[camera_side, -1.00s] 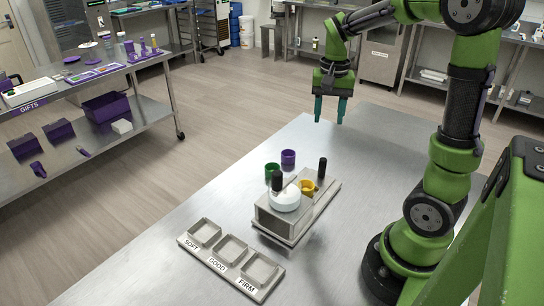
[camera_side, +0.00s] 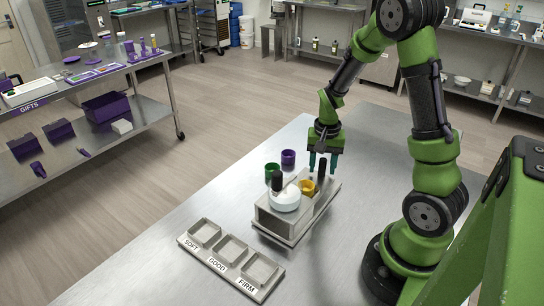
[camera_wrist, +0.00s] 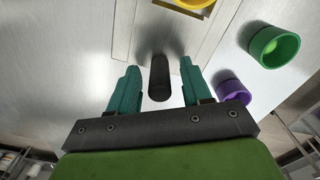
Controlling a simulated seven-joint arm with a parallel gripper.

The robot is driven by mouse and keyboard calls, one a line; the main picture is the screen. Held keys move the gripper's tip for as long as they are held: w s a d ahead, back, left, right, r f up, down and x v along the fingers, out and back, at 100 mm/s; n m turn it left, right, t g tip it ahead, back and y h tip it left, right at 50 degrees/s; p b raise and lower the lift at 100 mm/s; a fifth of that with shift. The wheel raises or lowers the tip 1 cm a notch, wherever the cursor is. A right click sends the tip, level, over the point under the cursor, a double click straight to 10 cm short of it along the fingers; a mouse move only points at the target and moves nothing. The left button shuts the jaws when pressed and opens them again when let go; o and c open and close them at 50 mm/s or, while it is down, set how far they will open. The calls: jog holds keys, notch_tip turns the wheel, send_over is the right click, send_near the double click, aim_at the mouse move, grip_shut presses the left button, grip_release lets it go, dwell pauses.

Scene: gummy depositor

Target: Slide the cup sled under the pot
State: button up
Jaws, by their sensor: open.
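The white pot (camera_side: 285,201) sits on a grey metal stand (camera_side: 275,222) with a black knob beside it. A yellow cup (camera_side: 307,187) stands just behind the pot, on the grey metal track; its edge also shows at the top of the wrist view (camera_wrist: 195,4). An upright black post handle (camera_side: 322,168) rises at the far end, behind the cup. The sled's outline is hard to separate from the track. My gripper (camera_side: 323,164) is low over this end, open, its teal fingers on either side of the post handle (camera_wrist: 159,80) with gaps showing.
A green cup (camera_side: 272,171) and a purple cup (camera_side: 288,157) stand left of the track, clear of the fingers in the side view. A tray (camera_side: 231,258) with SOFT, GOOD and FIRM wells lies in front. The table behind the track is bare.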

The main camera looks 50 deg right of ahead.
jog(key=shift+f, duration=0.35)
grip_shut()
jog(key=a, duration=1)
jog(key=shift+a+r, duration=0.1)
jog(key=shift+a, duration=0.2)
grip_release()
